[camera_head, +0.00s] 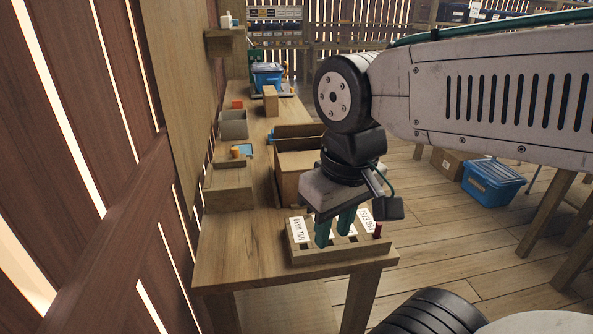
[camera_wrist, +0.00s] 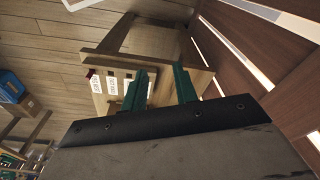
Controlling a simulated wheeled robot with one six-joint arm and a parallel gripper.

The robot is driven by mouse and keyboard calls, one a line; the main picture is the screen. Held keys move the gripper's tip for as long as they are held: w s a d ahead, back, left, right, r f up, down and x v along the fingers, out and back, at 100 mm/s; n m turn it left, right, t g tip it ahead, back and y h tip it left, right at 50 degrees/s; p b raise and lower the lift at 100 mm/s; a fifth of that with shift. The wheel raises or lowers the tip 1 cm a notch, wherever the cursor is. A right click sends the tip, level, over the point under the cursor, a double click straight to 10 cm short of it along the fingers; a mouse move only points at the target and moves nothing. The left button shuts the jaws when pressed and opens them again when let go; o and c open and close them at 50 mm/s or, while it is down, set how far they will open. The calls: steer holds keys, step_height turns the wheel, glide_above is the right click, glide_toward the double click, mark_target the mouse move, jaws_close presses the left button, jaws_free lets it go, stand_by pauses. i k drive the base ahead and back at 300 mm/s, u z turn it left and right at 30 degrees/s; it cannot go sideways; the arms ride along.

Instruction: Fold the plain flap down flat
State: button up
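My gripper (camera_head: 335,230) points down over the front end of the bench, its two teal fingers apart and nothing visible between them. The fingers (camera_wrist: 161,88) also stand apart in the wrist view. Just below and behind them is a wooden slotted rack (camera_head: 325,253) with white lettered labels (camera_head: 299,229) and a small dark red piece (camera_head: 377,230) at its right end. The rack (camera_wrist: 103,108) shows in the wrist view too. I cannot tell whether the fingertips touch it. No plain flap can be clearly picked out; my arm and gripper hide part of the bench.
An open wooden box (camera_head: 297,160) stands behind my gripper, and a lower wooden bin (camera_head: 228,187) sits by the left wall. A grey bin (camera_head: 233,125) and blue bin (camera_head: 267,77) are farther back. The bench top (camera_head: 235,245) is bare left of the rack.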

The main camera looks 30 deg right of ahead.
mark_target(309, 128)
steer(key=z, duration=0.05)
steer(key=k, duration=0.6)
steer(key=z, duration=0.7)
steer(key=i, duration=1.1)
steer(key=u, duration=0.5)
